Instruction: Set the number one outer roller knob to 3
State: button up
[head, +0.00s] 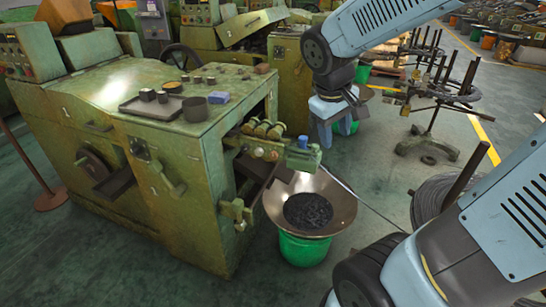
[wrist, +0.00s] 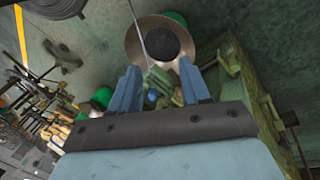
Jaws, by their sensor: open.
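A small blue knob (head: 303,141) stands on the outer end of the green roller bracket (head: 265,148) at the machine's right side. It also shows in the wrist view (wrist: 152,95), between my two fingers in the picture. Its number and scale marks are too small to read. Brass-coloured rollers (head: 264,129) sit on the bracket behind it. My gripper (head: 338,138) is open and empty, fingers pointing down, just right of the knob in the head view and apart from it. In the wrist view my gripper's fingers (wrist: 158,68) reach toward the bracket and the funnel.
A wide metal funnel pan (head: 338,205) with dark pieces sits on a green bucket (head: 304,249) below the bracket. A wire (head: 365,200) runs from the bracket toward the right. The green machine (head: 130,120) fills the left. A wire stand (head: 440,100) stands on the right.

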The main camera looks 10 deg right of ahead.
jog(key=w+f+n+g+h, duration=0.1)
jog(key=w+f+n+h, duration=0.3)
jog(key=w+f, duration=0.35)
jog(key=n+t+h, duration=0.3)
jog(key=n+t, duration=1.1)
jog(key=n, duration=1)
send_near(273, 156)
jog(key=x, duration=1)
jog(key=shift+w+f, duration=0.1)
jog(key=c, duration=0.8)
jog(key=shift+o, duration=0.2)
